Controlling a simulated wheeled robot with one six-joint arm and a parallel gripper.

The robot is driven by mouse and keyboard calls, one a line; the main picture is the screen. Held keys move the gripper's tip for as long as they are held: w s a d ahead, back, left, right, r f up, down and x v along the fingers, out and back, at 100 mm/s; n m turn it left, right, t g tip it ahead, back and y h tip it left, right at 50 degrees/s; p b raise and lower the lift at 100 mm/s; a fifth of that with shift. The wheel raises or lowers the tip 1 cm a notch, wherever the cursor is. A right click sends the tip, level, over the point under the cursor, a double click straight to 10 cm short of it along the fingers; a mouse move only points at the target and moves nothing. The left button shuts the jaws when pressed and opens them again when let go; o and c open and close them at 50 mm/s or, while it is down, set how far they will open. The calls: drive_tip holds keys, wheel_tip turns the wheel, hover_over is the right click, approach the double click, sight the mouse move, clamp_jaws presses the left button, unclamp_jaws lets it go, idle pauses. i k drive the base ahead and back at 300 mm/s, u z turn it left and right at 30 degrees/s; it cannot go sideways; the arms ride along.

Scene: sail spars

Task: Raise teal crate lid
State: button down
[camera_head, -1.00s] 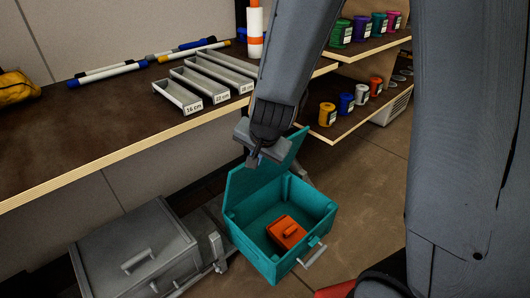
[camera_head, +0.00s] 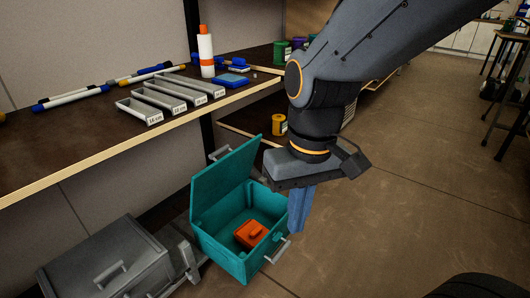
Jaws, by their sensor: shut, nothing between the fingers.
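The teal crate (camera_head: 222,257) stands on the floor below the bench, with a grey handle (camera_head: 279,251) on its front. Its teal lid (camera_head: 222,182) stands raised and tilted back at the crate's rear left side, so the inside shows. An orange box (camera_head: 250,233) with a small handle on top lies in the crate. My gripper (camera_head: 300,222) points down at the crate's right side, its fingers shut and empty. It is apart from the lid. I cannot tell whether the fingers touch the crate's right wall, part of which they hide.
A grey lidded crate (camera_head: 110,262) stands left of the teal one. The bench (camera_head: 85,147) above holds labelled grey trays (camera_head: 140,110), spars (camera_head: 85,98) and a white-and-orange bottle (camera_head: 206,55). Lower shelves with spools (camera_head: 279,125) lie behind my arm. The floor at right (camera_head: 420,190) is clear.

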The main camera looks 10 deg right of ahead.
sight(211, 184)
drive_tip(key=z, duration=0.1)
drive_tip(key=k, duration=0.5)
drive_tip(key=z, duration=0.8)
drive_tip(key=i, duration=0.7)
drive_tip(key=u, duration=0.65)
drive_tip(key=i, duration=0.75)
drive_tip(key=u, duration=0.6)
